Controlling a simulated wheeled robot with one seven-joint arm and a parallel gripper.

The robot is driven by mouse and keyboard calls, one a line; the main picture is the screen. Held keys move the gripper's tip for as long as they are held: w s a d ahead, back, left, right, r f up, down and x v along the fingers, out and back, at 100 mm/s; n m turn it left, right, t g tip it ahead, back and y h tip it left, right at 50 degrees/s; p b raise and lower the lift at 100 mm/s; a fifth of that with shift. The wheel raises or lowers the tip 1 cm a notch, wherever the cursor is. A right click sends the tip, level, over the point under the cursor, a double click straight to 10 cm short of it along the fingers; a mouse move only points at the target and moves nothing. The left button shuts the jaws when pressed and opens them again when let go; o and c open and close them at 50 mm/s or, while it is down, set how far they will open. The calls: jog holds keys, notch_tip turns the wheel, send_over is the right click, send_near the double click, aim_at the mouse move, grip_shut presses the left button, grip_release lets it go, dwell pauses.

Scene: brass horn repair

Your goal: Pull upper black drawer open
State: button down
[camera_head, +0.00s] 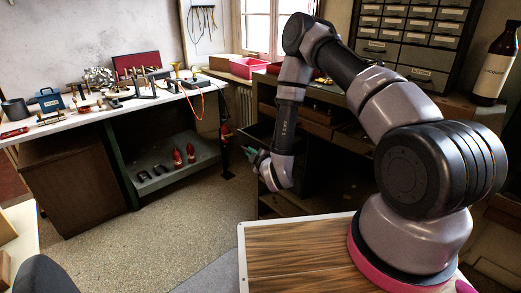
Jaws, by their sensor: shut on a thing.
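The upper black drawer (257,133) is a dark box shape at the left end of the workbench on the right, partly behind my arm. It appears to jut out to the left from the bench. My gripper (251,154) is at the drawer's front, low on its face, with small greenish fingers. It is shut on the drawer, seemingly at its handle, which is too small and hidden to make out. My forearm hides the drawer's right part.
Wooden drawers and dark shelves (320,185) lie behind my arm. A white-topped bench (90,122) with brass parts stands at left, with a grey shelf (170,178) holding red bottles below. Speckled floor (150,235) between is clear. A brown bottle (494,68) stands at right.

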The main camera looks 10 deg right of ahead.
jog(key=shift+s+a+f, duration=0.1)
jog(key=shift+s+a, duration=0.35)
jog(key=shift+a, duration=0.1)
jog(key=c, duration=0.9)
grip_release()
jog(key=v, duration=1)
jog(key=shift+s+d, duration=0.1)
jog(key=shift+s, duration=0.2)
